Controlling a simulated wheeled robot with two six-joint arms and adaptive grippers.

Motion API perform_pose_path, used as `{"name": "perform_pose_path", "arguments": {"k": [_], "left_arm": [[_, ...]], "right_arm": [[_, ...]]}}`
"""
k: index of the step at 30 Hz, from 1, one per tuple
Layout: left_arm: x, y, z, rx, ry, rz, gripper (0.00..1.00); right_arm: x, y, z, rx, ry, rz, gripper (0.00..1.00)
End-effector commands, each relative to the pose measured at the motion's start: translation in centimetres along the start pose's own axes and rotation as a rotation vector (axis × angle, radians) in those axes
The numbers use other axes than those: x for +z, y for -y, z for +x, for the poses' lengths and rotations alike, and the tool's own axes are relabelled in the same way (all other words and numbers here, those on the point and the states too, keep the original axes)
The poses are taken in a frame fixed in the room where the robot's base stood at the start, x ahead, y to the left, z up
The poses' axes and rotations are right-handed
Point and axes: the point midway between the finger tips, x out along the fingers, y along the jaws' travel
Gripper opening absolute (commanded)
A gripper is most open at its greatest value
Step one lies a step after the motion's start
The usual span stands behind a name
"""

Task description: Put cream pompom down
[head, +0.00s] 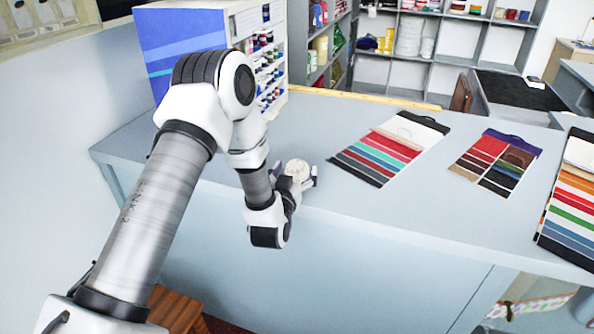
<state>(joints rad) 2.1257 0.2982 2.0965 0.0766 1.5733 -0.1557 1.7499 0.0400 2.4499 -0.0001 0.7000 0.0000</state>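The cream pompom (298,169) is a small pale ball near the front left part of the blue-grey counter (345,205). My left gripper (299,178) reaches over the counter's front edge, with its fingers on either side of the pompom. The fingers look close to the pompom's sides, but I cannot tell whether they press on it. I also cannot tell whether the pompom rests on the counter or is just above it. My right gripper is not in view.
Striped swatch cards (390,150) lie on the counter to the right, with another card (497,162) and one at the right edge (572,205). A thread rack (268,62) stands behind my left arm. A yellow ruler (365,96) lies along the back edge.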

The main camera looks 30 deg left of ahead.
Motion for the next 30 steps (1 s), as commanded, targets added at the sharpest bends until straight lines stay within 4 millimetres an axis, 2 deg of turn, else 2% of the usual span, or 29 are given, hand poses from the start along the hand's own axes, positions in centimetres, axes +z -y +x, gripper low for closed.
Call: {"name": "perform_pose_path", "arguments": {"k": [1,2,3,7,8,17,25,30], "left_arm": [[0.0,0.0,0.0,0.000,0.000,0.000,0.56],[0.0,0.0,0.0,0.000,0.000,0.000,0.45],[0.0,0.0,0.0,0.000,0.000,0.000,0.41],[0.0,0.0,0.0,0.000,0.000,0.000,0.41],[0.0,0.0,0.0,0.000,0.000,0.000,0.37],[-0.5,0.0,0.0,0.000,-0.002,-0.001,0.37],[-3.7,0.0,0.0,-0.001,-0.005,-0.003,0.37],[-3.5,-1.0,-3.8,0.004,0.001,0.001,0.37]], "right_arm": [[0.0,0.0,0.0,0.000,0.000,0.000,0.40],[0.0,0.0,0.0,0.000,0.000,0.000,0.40],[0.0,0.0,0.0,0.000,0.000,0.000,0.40],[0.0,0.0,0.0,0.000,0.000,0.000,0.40],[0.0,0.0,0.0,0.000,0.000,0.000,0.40],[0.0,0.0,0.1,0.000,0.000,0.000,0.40],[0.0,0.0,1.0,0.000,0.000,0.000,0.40],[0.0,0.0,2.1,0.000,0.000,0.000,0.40]]}}
